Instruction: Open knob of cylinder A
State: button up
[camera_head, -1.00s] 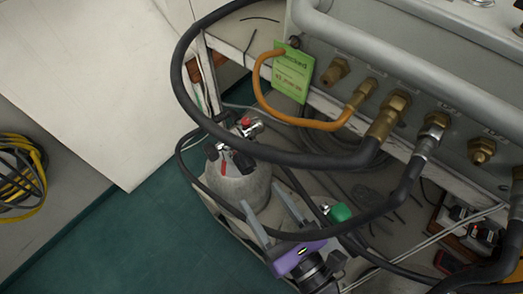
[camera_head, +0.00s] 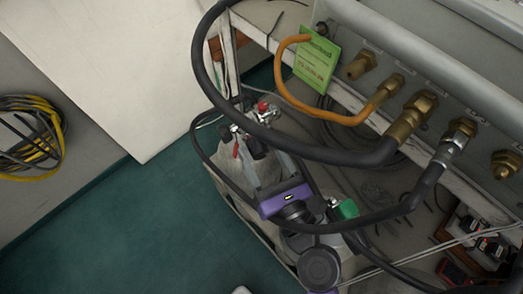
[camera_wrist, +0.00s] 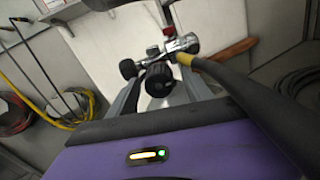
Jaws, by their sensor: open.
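A grey cylinder (camera_head: 228,162) stands under the panel with a chrome valve (camera_head: 266,113) on top. The valve carries a black knob (camera_wrist: 158,78) and a small red knob (camera_head: 263,106). No letter naming the cylinder is legible. My gripper (camera_head: 263,160) is open, with its purple body above the cylinder and its fingers pointing at the valve. In the wrist view the black knob shows between the two fingers, with gaps at its sides. Whether the fingers reach past it is unclear. A second valve with a green knob (camera_head: 347,209) lies right of my gripper.
A thick black hose (camera_head: 300,154) loops over the valve from the panel's brass fittings (camera_head: 412,117). An orange hose (camera_head: 325,117) and a green tag (camera_head: 317,61) hang above. A coiled yellow cable (camera_head: 30,137) is at the left. The green floor at left is clear.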

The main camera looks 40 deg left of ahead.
jog(key=shift+c, duration=0.2)
grip_shut()
